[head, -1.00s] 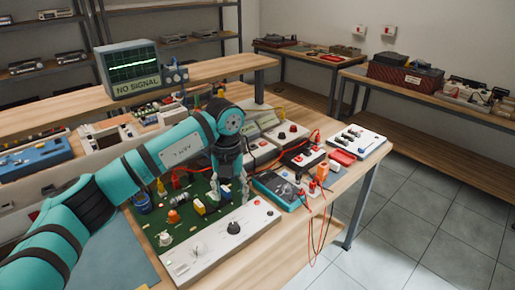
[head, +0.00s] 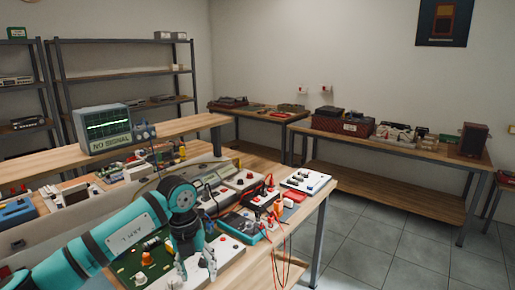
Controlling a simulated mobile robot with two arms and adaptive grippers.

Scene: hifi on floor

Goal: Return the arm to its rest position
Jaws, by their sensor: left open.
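My left arm, teal with black bands, comes in from the lower left of the head view. My left gripper (head: 198,266) hangs down from it near the bottom edge, with its grey fingers apart and nothing seen between them. It is in front of or over the green circuit board (head: 128,267) and its white front panel (head: 232,247) on the wooden bench. I cannot tell whether the fingers touch the panel. The arm hides part of the board. My right gripper is not in view.
The oscilloscope (head: 106,129) reads NO SIGNAL on a raised shelf behind the arm. A teal meter (head: 243,226) and red and black leads (head: 277,240) lie right of the gripper. A white switch box (head: 306,180) stands near the bench corner. Tiled floor (head: 390,250) is clear at right.

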